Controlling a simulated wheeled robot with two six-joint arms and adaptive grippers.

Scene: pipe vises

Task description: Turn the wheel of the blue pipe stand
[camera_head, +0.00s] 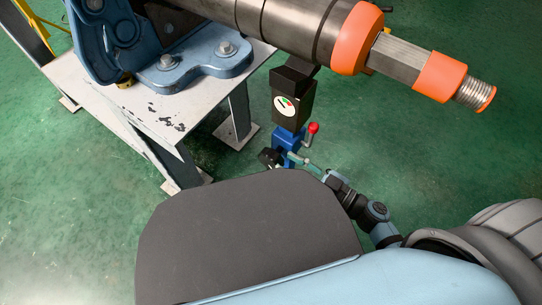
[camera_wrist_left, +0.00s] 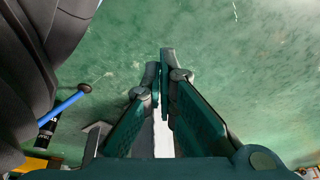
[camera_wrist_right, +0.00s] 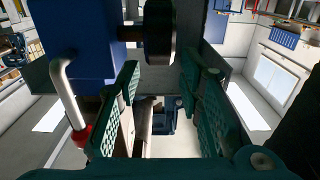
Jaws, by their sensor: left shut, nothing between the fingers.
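The blue pipe stand (camera_head: 287,138) stands on the floor beside the grey table, its black head (camera_head: 293,100) under a large pipe. A lever with a red knob (camera_head: 313,128) sticks out from it. My right gripper (camera_head: 308,167) is low beside the stand, partly hidden in the head view. In the right wrist view, the stand's blue body (camera_wrist_right: 75,38) is at upper left. A round black wheel (camera_wrist_right: 159,30) on a shaft is just ahead of the open fingers (camera_wrist_right: 160,75); contact is unclear. My left gripper (camera_wrist_left: 161,62) is shut and empty above the green floor.
The thick dark pipe (camera_head: 290,25) has orange collars (camera_head: 357,38) and a threaded end at right. A blue vise (camera_head: 160,60) is bolted on the grey table (camera_head: 150,108). The red knob (camera_wrist_right: 82,135) is close beside the right gripper's left finger.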

